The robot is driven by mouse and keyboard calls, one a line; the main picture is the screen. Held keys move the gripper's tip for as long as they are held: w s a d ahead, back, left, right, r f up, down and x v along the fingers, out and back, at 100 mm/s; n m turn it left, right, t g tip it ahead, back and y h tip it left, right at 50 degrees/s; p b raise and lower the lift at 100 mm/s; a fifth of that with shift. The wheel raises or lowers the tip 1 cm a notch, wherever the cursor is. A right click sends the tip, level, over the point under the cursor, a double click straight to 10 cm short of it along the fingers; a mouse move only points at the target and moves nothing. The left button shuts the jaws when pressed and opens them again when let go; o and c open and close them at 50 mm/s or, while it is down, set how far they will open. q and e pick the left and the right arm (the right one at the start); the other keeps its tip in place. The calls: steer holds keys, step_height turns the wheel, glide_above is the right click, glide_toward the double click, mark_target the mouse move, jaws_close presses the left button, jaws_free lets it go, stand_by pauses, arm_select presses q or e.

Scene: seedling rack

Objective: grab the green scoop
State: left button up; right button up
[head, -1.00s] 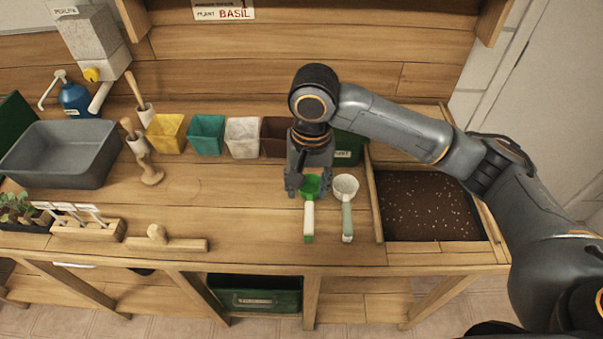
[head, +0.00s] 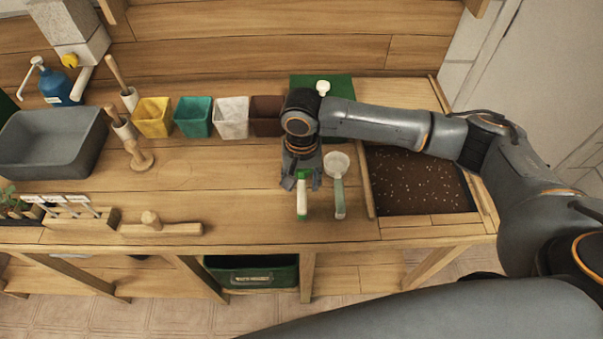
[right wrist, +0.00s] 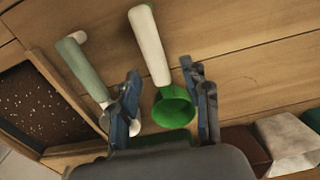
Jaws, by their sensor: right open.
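The green scoop (head: 302,200) lies on the bench with its white, green-tipped handle toward the front edge. In the head view my right gripper (head: 301,181) is over its bowl end and hides most of the bowl. In the right wrist view the green bowl (right wrist: 173,109) and the lower white handle (right wrist: 150,45) show between the two open fingers of the right gripper (right wrist: 163,75). The fingers are on either side of the scoop, apart from it as far as I can tell. My left gripper is not in view.
A second scoop with a white bowl and sage handle (head: 339,197) lies close to the right. The soil tray (head: 371,180) is farther right. Coloured pots, including a brown one (head: 266,116), stand behind.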

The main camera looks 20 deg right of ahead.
steer(key=shift+f, duration=1.25)
jaws_close()
steer(key=shift+r, duration=0.5)
step_height(320, 180, up, 2)
steer(key=shift+r+b, duration=0.15)
steer(key=shift+b, duration=0.4)
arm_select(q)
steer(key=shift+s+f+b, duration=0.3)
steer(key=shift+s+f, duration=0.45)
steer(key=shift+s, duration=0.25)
arm_select(e)
steer(key=s+r, duration=0.9)
steer(key=s, duration=0.5)
steer(key=shift+r, duration=0.4)
steer(key=c, duration=0.9)
jaws_free()
